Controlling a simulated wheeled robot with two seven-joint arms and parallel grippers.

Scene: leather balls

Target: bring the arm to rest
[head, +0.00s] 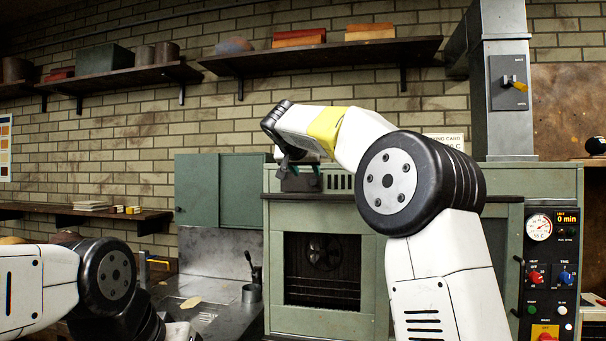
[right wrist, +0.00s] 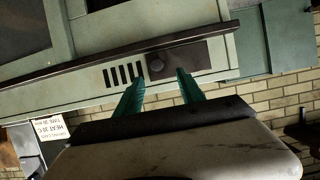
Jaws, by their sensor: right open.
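My right arm is raised in the middle of the head view, bent at the elbow. Its right gripper (head: 302,172) hangs in front of the upper front of the green oven (head: 275,225). In the right wrist view, the two teal fingers of that gripper (right wrist: 160,82) stand apart with nothing between them.
A control panel (head: 551,270) with dials is at the right. Wall shelves (head: 330,55) with boxes and bricks run above. Open space lies between the arms.

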